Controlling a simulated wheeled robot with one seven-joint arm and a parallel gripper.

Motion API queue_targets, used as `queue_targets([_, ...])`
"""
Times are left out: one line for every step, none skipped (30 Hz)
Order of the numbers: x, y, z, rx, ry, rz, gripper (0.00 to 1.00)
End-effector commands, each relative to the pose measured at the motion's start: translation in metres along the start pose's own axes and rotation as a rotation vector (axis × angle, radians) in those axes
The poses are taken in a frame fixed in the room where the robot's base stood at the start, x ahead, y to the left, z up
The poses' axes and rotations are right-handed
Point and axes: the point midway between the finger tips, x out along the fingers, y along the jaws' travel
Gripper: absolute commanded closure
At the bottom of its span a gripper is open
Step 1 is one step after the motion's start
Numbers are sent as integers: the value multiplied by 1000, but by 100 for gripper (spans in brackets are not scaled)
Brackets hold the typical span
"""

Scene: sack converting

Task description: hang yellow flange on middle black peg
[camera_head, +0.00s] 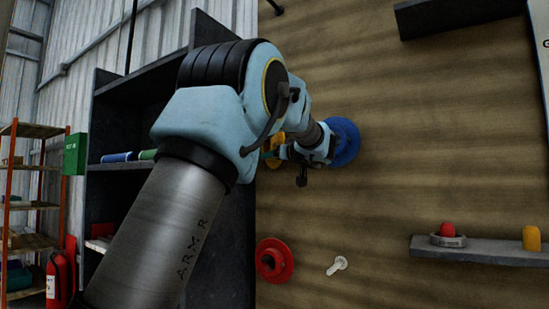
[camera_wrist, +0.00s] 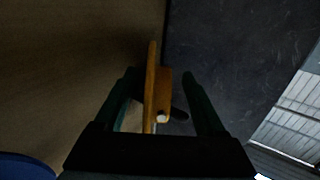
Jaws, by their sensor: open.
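The yellow flange (camera_head: 277,139) is at the left of the wooden board in the head view, partly hidden by my arm. In the wrist view the yellow flange (camera_wrist: 151,85) is edge-on, its disc toward the board and its hub on the right. My gripper (camera_wrist: 160,92) is open, with one dark green finger on each side of the flange and visible gaps. The fingertips show only slightly in the head view (camera_head: 269,155).
A blue flange (camera_head: 346,142) is on the board behind my wrist. A red flange (camera_head: 274,260) hangs lower, beside a white key-shaped piece (camera_head: 338,265). A small ledge (camera_head: 480,252) holds red and orange items. A dark shelf unit (camera_head: 220,245) stands left of the board.

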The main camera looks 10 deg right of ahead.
Motion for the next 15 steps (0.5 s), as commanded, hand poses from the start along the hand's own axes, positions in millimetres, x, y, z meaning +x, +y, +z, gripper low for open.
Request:
queue_targets([-7, 1, 1, -2, 1, 3, 28])
queue_targets([-12, 1, 0, -3, 1, 3, 28])
queue_targets([-19, 1, 0, -3, 1, 4, 28])
queue_targets([-25, 1, 1, -3, 1, 5, 28])
queue_targets([-31, 1, 1, -3, 2, 4, 28])
queue_targets([-39, 1, 0, -4, 2, 5, 28])
queue_targets([-46, 1, 0, -3, 2, 5, 28])
queue_targets([-52, 0, 1, -3, 2, 5, 28])
queue_targets([-60, 0, 0, -3, 3, 5, 28])
queue_targets([-65, 1, 0, -3, 3, 5, 28])
queue_targets([-70, 0, 0, -3, 3, 4, 28])
queue_targets([-77, 0, 0, -3, 3, 3, 28])
queue_targets([-82, 0, -1, -3, 3, 4, 28])
queue_targets([-85, 0, -1, -3, 4, 2, 28])
queue_targets([-90, 0, -1, -3, 4, 2, 28])
